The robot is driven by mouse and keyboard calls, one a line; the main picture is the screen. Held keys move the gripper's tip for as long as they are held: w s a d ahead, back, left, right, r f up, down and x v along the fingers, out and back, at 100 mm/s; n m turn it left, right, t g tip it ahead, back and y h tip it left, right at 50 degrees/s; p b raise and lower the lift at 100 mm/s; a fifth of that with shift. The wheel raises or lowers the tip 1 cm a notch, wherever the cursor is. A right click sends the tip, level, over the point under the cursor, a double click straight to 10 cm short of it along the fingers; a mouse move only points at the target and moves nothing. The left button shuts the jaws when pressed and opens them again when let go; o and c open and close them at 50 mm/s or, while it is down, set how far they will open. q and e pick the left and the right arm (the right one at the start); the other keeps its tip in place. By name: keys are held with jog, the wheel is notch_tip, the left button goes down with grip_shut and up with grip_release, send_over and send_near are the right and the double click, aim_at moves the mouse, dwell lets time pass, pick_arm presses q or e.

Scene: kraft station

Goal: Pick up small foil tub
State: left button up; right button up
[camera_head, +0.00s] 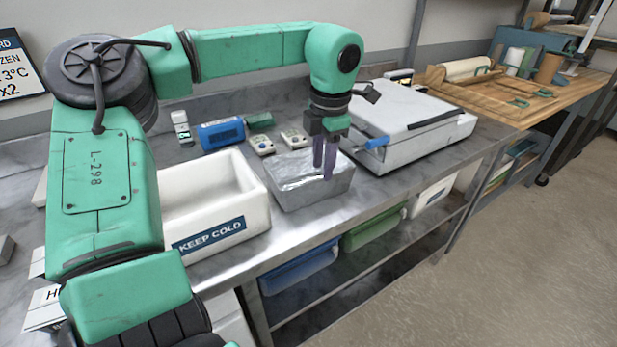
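The small foil tub (298,182), a silver-grey box with a shiny crinkled foil top, sits on the metal bench between the white bin and the white lidded case. My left gripper (324,172) points down over the right part of the tub. Its two dark fingers lie close together in this view, in front of the foil top and near the right rim. Whether they touch the tub, or how wide they are apart, I cannot tell. My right gripper does not show.
A white "KEEP COLD" bin (258,214) stands left of the tub. A white lidded case (412,124) with a blue-handled tool (376,142) stands right. Small devices (262,145) and a blue pack (221,133) lie behind. The bench's front edge is close.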

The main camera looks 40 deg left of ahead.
aim_at(320, 182)
pick_arm(q)
jog(key=f, duration=0.3)
jog(key=f+p, duration=0.1)
jog(key=f, duration=0.1)
jog(key=shift+w+a+f, duration=0.1)
jog(key=shift+a+f, duration=0.25)
jog(key=shift+a, duration=0.05)
jog(key=shift+f, duration=0.4)
grip_shut()
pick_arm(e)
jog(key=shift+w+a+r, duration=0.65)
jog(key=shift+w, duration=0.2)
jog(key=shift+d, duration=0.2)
